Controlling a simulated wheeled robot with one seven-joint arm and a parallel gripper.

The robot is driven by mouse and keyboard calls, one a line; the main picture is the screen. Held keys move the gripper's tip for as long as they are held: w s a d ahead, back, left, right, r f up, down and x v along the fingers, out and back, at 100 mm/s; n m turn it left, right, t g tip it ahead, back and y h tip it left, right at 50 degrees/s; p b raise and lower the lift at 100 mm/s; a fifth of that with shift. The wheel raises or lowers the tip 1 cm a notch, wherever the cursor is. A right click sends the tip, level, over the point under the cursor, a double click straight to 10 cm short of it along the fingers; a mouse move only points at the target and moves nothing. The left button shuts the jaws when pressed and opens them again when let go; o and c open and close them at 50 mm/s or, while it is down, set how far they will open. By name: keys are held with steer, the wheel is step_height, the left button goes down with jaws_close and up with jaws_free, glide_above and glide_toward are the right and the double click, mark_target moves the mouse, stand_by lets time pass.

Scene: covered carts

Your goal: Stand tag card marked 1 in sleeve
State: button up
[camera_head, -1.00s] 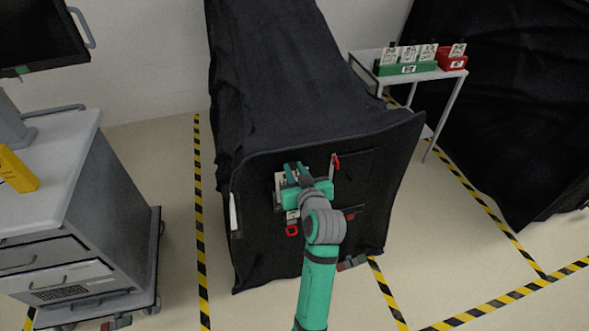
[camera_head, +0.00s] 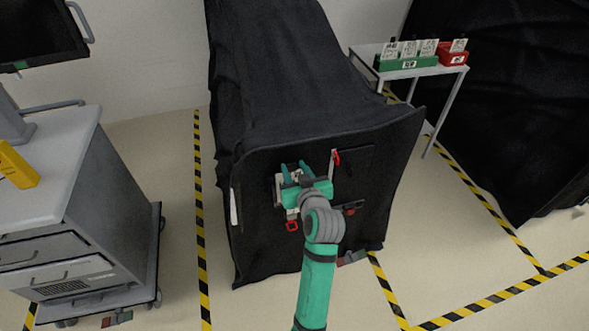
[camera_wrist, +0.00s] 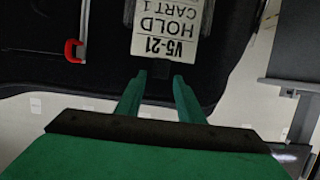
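A white tag card (camera_wrist: 172,45) reading "V5-21 HOLD CART 1" appears upside down in the wrist view. Its lower part is between dark edges at the picture's top, which look like a sleeve; its upper part sticks out. In the head view a pale part of the card (camera_head: 279,190) shows left of my gripper, on the front of the black covered cart (camera_head: 260,240). My gripper (camera_wrist: 158,77) is open, its two green fingertips apart just beyond the card's edge. It also shows in the head view (camera_head: 293,166). The sleeve is mostly hidden.
Red clips (camera_head: 291,226) and pouches hang around the cart front. A side table (camera_head: 445,72) at back right carries a green holder (camera_head: 390,65) with several cards and a red holder (camera_head: 452,60). A grey drawer cart (camera_head: 110,190) stands left. Striped floor lines border the cart.

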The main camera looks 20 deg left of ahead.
steer(key=shift+o, duration=0.4)
steer(key=v, duration=1)
steer(key=shift+s+d+r, duration=0.2)
steer(key=shift+s+d, duration=0.05)
steer(key=shift+f, duration=0.1)
steer(key=s+d+f+m+t+h, duration=0.1)
steer(key=s+d+f+m+h, duration=0.2)
steer(key=s+d+f, duration=0.35)
steer(key=s+d+f+m+t+h, duration=0.1)
steer(key=s+d+f+m+h, duration=0.2)
steer(key=s+f, duration=0.55)
steer(key=s+d+r+h, duration=0.1)
steer(key=s+d, duration=0.1)
steer(key=s, duration=0.8)
steer(key=s+d+t+h, duration=0.1)
steer(key=s+d, duration=0.1)
steer(key=s, duration=0.9)
steer(key=shift+s+d+r+m, duration=0.3)
steer(key=shift+r+m, duration=0.1)
